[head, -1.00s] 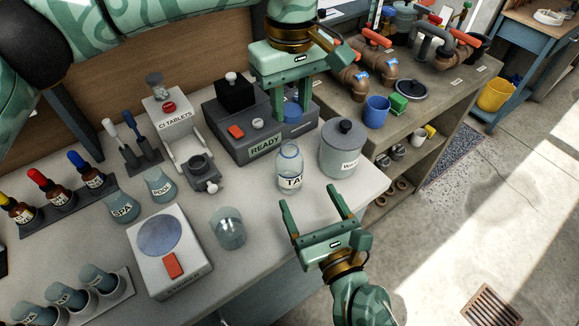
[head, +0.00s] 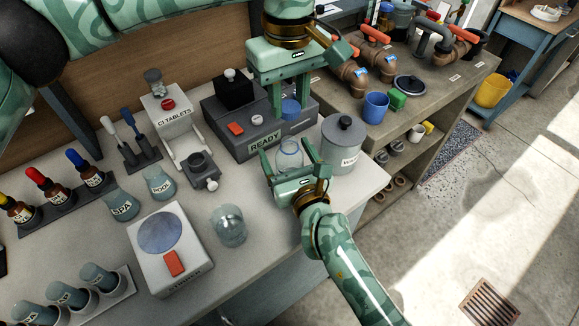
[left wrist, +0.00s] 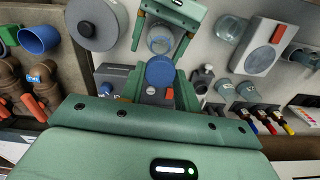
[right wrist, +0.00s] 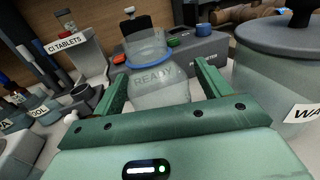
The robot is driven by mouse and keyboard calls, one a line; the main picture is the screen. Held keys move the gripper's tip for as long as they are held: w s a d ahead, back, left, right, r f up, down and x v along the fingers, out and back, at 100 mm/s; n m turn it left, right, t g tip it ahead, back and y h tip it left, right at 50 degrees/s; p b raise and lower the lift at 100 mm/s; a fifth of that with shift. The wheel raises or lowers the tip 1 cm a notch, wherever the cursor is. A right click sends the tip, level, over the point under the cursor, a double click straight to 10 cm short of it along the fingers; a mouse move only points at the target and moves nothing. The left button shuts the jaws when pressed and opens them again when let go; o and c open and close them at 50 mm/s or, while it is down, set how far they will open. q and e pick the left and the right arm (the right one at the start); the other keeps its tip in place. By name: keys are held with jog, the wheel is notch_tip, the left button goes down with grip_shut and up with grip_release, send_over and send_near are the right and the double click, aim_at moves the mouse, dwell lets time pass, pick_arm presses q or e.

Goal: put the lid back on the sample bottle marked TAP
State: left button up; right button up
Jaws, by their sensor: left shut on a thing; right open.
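The blue lid (head: 291,107) is held between the fingers of my left gripper (head: 288,112), above and behind the bottle. The lid also shows in the left wrist view (left wrist: 160,72). The clear TAP sample bottle (head: 289,152) stands upright and lidless on the bench, its label hidden by my right gripper. My right gripper (head: 287,160) is open, with its fingers on either side of the bottle. In the right wrist view the bottle (right wrist: 158,85) is between the fingers, with visible gaps beside it.
A grey lidded jar (head: 343,148) stands close to the right of my right gripper. The READY device (head: 258,130) is behind the bottle. An empty glass beaker (head: 229,226) and a white box with a round plate (head: 168,250) are at front left.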

jog(key=shift+c, duration=0.4)
jog(key=c, duration=1.4)
pick_arm(q)
jog(key=shift+s+f, duration=0.1)
jog(key=shift+f, duration=2.3)
jog(key=shift+f, duration=0.9)
jog(key=shift+f, duration=0.5)
pick_arm(e)
grip_shut()
pick_arm(q)
jog(key=m, duration=1.3)
jog(key=shift+f+m, duration=0.1)
jog(key=shift+m, duration=0.3)
